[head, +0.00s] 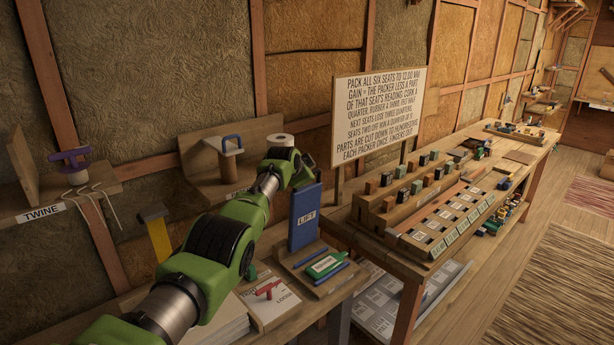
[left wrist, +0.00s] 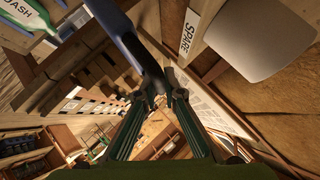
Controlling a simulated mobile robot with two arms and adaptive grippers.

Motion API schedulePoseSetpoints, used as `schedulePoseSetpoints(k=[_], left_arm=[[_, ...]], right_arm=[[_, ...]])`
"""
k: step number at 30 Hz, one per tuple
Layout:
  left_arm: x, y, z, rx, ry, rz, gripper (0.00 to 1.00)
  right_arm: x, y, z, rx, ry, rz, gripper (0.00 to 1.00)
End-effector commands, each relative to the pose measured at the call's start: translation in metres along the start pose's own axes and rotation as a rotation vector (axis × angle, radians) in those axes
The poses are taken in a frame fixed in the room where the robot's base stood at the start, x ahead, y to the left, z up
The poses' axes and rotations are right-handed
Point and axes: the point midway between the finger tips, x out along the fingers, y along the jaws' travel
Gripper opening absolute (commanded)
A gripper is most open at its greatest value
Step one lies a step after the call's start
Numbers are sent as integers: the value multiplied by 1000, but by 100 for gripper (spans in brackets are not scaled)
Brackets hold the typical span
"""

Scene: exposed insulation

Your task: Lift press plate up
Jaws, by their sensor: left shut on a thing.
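The blue press plate (head: 304,228), labelled LIFT, stands upright over a wooden base with a green block (head: 326,265) and blue rails. In the left wrist view, my left gripper (left wrist: 160,92) is shut on the end of the blue plate (left wrist: 132,45), seen nearly edge-on. My right gripper is in neither view.
A red-handled piece (head: 267,290) lies in front of my arm. A sign (head: 378,112) and a long bench with stepped blocks (head: 400,205) stand to the right.

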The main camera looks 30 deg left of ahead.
Motion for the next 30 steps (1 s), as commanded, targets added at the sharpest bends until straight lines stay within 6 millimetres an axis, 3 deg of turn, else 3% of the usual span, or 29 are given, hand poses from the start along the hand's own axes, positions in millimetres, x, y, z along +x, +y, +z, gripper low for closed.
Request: schedulePoseSetpoints(k=[1, 3, 17, 30], left_arm=[[-1, -2, -1, 0, 2, -4, 11], [-1, -2, -1, 0, 2, -4, 26], [-1, -1, 0, -1, 1, -2, 26], [-22, -2, 0, -1, 1, -3, 26]], right_arm=[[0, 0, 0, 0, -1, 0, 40], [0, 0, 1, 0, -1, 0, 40], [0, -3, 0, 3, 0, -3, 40], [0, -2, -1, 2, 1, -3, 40]])
